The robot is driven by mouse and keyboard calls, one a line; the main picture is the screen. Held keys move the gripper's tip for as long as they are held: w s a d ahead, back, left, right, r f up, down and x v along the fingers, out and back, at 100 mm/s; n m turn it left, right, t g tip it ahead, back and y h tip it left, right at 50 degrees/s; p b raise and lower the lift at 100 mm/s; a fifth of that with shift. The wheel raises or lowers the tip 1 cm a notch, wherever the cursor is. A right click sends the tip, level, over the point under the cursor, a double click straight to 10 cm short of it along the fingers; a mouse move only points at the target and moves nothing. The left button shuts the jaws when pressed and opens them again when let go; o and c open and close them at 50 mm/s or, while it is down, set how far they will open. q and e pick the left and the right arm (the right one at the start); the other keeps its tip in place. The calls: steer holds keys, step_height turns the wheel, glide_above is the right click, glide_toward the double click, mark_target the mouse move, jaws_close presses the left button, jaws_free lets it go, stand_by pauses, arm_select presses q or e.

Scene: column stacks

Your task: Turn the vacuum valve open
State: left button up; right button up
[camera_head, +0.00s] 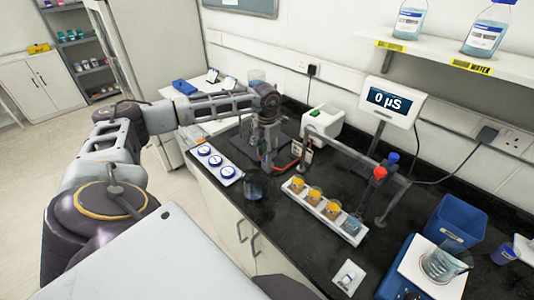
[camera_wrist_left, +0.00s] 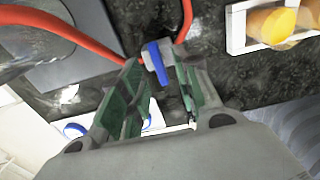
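The vacuum valve shows in the left wrist view as a small grey body with a blue lever (camera_wrist_left: 158,62), with red hose (camera_wrist_left: 186,20) beside it. My left gripper (camera_wrist_left: 158,70) has its green-padded fingers apart, one on each side of the lever near the fingertips. A gap shows on the right; contact on the left is unclear. In the head view my left gripper (camera_head: 266,145) reaches down over the dark bench beside a piece of red hose (camera_head: 284,167), and the valve cannot be made out there. My right gripper is not in view.
A white rack (camera_head: 350,236) of orange-filled columns and a metal stand (camera_head: 383,212) with red and blue knobs are right of the gripper. A white tray with blue-ringed discs (camera_head: 215,164) lies left. A small dark beaker (camera_head: 254,187) stands close in front. A display (camera_head: 392,102) stands behind.

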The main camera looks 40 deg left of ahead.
arm_select(q)
steer(key=shift+f, duration=0.8)
steer(key=shift+c, duration=0.5)
jaws_close()
